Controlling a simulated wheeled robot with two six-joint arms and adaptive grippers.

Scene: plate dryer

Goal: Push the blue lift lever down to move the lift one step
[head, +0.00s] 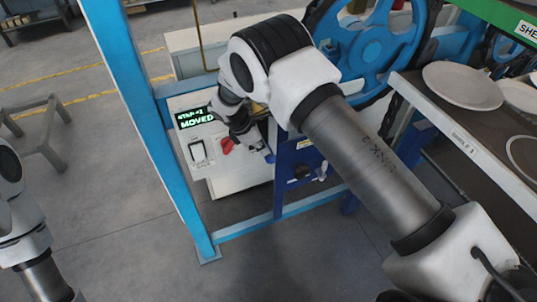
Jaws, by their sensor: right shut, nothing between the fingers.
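My right arm reaches in from the lower right across the blue frame. My right gripper (262,148) is small and partly hidden by my own wrist; it is shut and holds nothing. It is in front of the white control panel (240,178), just right of a red knob (227,146). A blue box (300,160) with a dark round knob is right of the gripper. I cannot clearly make out the blue lift lever, or whether the gripper touches it. A green-lit display (195,117) reads "MOVED" on its lower line. My left gripper is out of view.
A blue upright post (150,130) stands left of the panel, with a blue floor rail (260,220) below. A large blue wheel (372,48) is behind. White plates (462,85) lie on a shelf at right. A grey stool (45,130) stands left; floor there is open.

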